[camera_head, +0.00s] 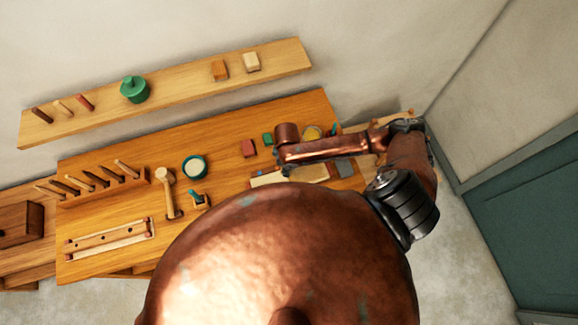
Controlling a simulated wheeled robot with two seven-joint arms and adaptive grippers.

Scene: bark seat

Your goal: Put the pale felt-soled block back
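A pale block (251,62) sits near the right end of the wall shelf (180,93), just right of an orange-brown block (219,70). It is the palest block I can make out; any felt sole is hidden. My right arm reaches in from the right, above the right part of the workbench (228,138), and covers some of the things there. I cannot make out either gripper, and no gripper shows near the pale block.
The shelf also holds a green lidded pot (134,89) and several short pegs. On the bench are a rack (98,187) of tools, a mallet (168,190), a teal-rimmed bowl (195,166), a red block (248,148) and a slotted wooden frame (110,238). The shelf's middle is clear.

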